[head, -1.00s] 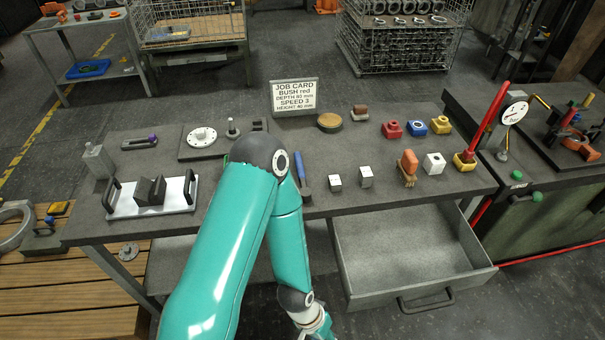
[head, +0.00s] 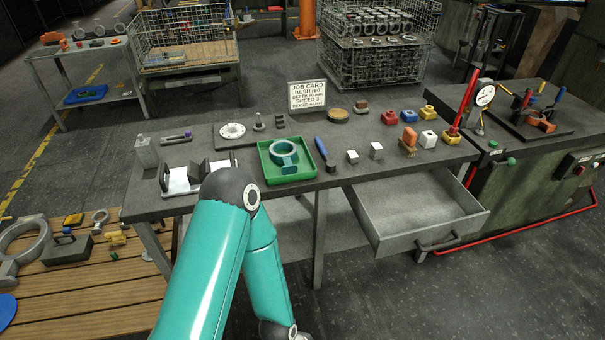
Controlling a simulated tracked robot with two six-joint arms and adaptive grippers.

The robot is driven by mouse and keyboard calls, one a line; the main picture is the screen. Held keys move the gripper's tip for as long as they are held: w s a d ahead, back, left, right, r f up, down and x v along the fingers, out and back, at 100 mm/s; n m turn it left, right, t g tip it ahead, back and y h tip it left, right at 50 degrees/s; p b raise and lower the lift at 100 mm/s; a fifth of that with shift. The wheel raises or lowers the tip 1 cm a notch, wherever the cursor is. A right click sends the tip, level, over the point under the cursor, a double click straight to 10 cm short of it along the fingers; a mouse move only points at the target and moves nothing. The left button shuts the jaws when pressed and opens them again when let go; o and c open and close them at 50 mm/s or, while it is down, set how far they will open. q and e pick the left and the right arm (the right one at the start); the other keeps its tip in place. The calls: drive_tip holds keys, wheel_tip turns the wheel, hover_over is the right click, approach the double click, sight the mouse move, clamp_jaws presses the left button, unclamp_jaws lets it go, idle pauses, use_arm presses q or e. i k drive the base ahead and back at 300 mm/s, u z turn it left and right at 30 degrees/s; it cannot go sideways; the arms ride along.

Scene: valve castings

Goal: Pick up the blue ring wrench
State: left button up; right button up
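A green tray (head: 264,175) lies on the grey workbench, and a blue-grey ring with a short stem (head: 284,150) lies in it. This ring piece looks most like the blue ring wrench, but I cannot be sure. To its right lies a tool with a blue handle (head: 321,147) and a dark lower end; no ring shows on it. My teal arm rises from the bottom, bends in front of the bench left of the tray and drops out at the bottom edge. Neither of my grippers is in view.
An open drawer (head: 462,224) juts out at the bench's right front. A job card (head: 307,95) stands behind the tray. A wooden pallet (head: 90,290) with castings is at lower left.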

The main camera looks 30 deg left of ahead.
sight(330, 165)
drive_tip(key=u, duration=0.1)
drive_tip(key=k, duration=0.45)
drive_tip(key=u, duration=1.15)
drive_tip(key=i, duration=1.05)
drive_tip(key=k, duration=0.9)
drive_tip(key=u, duration=0.2)
drive_tip(key=i, duration=0.8)
drive_tip(key=z, duration=0.05)
